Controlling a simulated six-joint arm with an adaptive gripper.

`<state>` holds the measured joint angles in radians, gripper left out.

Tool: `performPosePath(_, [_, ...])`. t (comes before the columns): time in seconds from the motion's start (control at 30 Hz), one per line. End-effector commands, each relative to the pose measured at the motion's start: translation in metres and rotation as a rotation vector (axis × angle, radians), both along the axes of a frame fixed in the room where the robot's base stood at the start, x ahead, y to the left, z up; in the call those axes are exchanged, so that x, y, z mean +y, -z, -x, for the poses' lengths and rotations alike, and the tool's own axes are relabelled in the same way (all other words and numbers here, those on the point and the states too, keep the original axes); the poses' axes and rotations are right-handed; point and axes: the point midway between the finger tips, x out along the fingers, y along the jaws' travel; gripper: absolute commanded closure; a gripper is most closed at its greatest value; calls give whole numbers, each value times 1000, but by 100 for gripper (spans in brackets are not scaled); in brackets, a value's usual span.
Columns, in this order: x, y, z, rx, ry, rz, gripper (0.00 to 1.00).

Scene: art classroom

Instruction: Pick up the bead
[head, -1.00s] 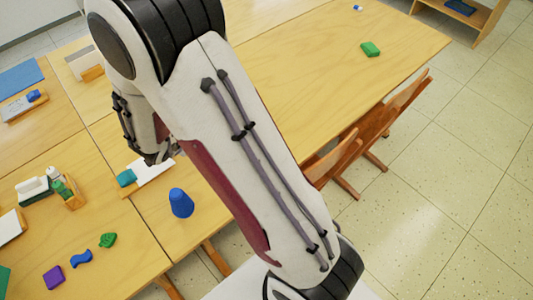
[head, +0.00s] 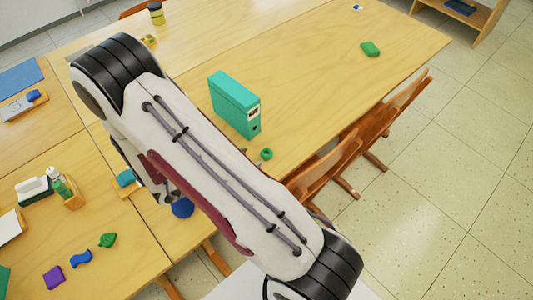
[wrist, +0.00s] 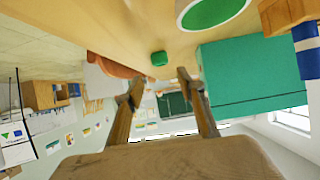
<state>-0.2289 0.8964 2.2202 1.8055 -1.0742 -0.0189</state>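The bead (head: 266,153) is a small green piece on the wooden table, just in front of the teal binder (head: 237,104) and near the table's edge by the chairs. In the wrist view, which looks upside down, a small green piece (wrist: 159,58) that seems to be the bead lies beyond my fingers, roughly in line with the gap between them. My gripper (wrist: 158,82) is open, with its two fingers apart and nothing between them. My arm hides the gripper in the head view.
The binder (wrist: 250,75) stands close on the right in the wrist view, beside a white round item with green inside (wrist: 210,12). A blue cone (head: 182,208) is partly behind my arm. Wooden chairs (head: 325,165) stand along the edge. A green block (head: 370,48) lies farther off.

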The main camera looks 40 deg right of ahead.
Motion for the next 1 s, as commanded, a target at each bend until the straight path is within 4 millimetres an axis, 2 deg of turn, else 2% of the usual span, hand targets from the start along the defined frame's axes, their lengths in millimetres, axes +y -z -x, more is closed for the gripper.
performPosePath(0.47, [-1,3,2,8,5,3,61])
performPosePath(0.8, [-20,13,3,9,5,2,61])
performPosePath(1.0, [-23,15,2,8,2,2,61])
